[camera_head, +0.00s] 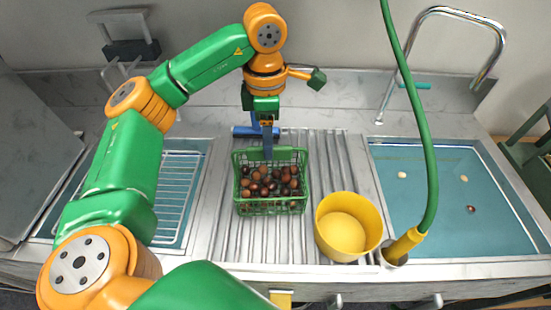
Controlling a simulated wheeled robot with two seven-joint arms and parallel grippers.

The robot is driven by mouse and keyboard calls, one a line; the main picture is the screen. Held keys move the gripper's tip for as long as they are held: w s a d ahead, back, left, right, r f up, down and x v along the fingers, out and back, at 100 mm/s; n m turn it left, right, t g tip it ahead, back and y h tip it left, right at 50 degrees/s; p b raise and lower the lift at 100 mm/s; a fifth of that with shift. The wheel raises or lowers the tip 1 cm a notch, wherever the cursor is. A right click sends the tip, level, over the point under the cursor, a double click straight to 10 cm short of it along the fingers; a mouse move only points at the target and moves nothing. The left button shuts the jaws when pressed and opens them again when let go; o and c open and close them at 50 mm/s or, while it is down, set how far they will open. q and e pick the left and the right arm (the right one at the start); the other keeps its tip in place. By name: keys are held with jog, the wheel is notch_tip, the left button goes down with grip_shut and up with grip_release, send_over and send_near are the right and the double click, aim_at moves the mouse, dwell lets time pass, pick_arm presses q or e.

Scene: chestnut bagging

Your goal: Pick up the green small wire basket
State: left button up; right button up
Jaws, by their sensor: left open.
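The green small wire basket (270,207) stands upright on the ribbed drainboard at the middle of the head view. It holds several brown and dark red chestnuts (268,184). My left gripper (267,150) points down at the basket's back rim and is open. Its fingers overlap the rim in this view, and I cannot tell whether they touch it. My left arm comes in from the left and arches over the left sink. My right gripper is not in view.
A yellow bucket (343,228) stands right of the basket. A green hose (424,130) hangs beside it. The right sink (460,175) holds a few small objects. A wire rack (172,195) lies in the left sink. A chrome faucet (440,12) rises at the right.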

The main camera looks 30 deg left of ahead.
pick_arm(q)
notch_tip(320, 180, down, 3)
jog(key=shift+r+p, duration=0.1)
jog(key=shift+p, duration=0.25)
jog(key=shift+w+f, duration=0.25)
jog(key=shift+f, duration=0.15)
jog(key=shift+s+r, duration=0.1)
grip_shut()
dwell(0.7)
